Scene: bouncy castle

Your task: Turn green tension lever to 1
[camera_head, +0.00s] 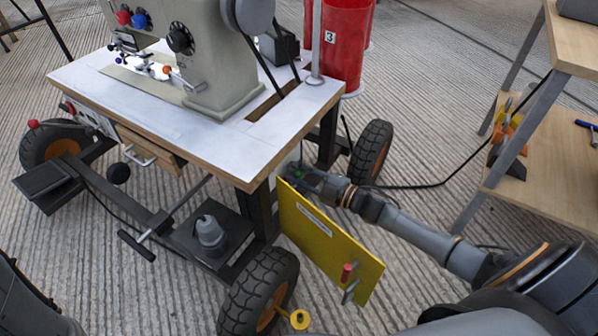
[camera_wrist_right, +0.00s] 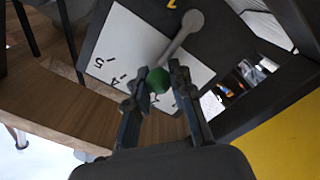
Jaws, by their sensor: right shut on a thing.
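The green tension lever has a round green knob (camera_wrist_right: 158,80) and a grey metal arm (camera_wrist_right: 181,38) that runs from a pivot at the upper right down-left to the knob. In the right wrist view, my right gripper (camera_wrist_right: 159,84) is shut on the knob, one finger on each side. A white scale plate (camera_wrist_right: 128,42) lies behind the lever; a 5 and a 4 show at its left, and the other marks are partly hidden by the fingers. In the head view, my right gripper (camera_head: 301,179) is beside the table's leg, under its right corner. My left gripper is not in view.
A yellow panel (camera_head: 325,238) hangs open just below my right forearm. The sewing table (camera_head: 165,122) edge is close above the gripper. A black wheel (camera_head: 371,150) stands behind, and a wooden shelf (camera_head: 550,185) is at the right.

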